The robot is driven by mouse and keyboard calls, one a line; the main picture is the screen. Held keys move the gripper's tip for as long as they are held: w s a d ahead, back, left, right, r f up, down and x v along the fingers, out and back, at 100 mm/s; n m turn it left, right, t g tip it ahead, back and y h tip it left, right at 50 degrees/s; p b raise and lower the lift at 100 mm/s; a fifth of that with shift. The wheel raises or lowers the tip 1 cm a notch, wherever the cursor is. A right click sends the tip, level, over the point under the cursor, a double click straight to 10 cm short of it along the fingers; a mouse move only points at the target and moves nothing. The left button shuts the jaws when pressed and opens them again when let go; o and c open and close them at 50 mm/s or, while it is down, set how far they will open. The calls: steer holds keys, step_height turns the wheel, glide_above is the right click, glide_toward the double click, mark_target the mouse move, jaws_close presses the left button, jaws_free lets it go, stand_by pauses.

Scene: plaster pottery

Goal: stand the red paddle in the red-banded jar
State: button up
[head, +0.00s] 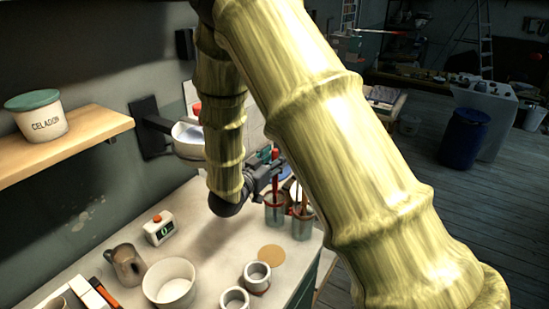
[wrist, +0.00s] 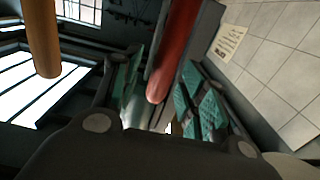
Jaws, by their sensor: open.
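In the head view my gripper (head: 268,170) is over the back right of the worktop, above two jars with upright handles. It is open. In the wrist view a red handle, seemingly the red paddle's (wrist: 173,55), runs down between the green-padded fingers (wrist: 163,90); I cannot tell whether it touches either pad. Some red also shows beside the gripper in the head view (head: 275,154). The left jar (head: 276,215) and the right jar (head: 302,229) both show reddish tones near the rim; I cannot tell which is the red-banded jar. The paddle's lower end is hidden.
An orange-brown handle (wrist: 42,38) hangs left of the fingers in the wrist view. A round tan disc (head: 271,257) lies before the jars. Two grey cups (head: 257,277), a white bowl (head: 168,284), a pitcher (head: 126,265) and a timer (head: 158,229) stand further forward and left.

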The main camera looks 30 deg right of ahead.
steer(key=v, duration=1.1)
steer(key=shift+s+a, duration=0.25)
steer(key=shift+a, duration=0.1)
steer(key=shift+r, duration=0.1)
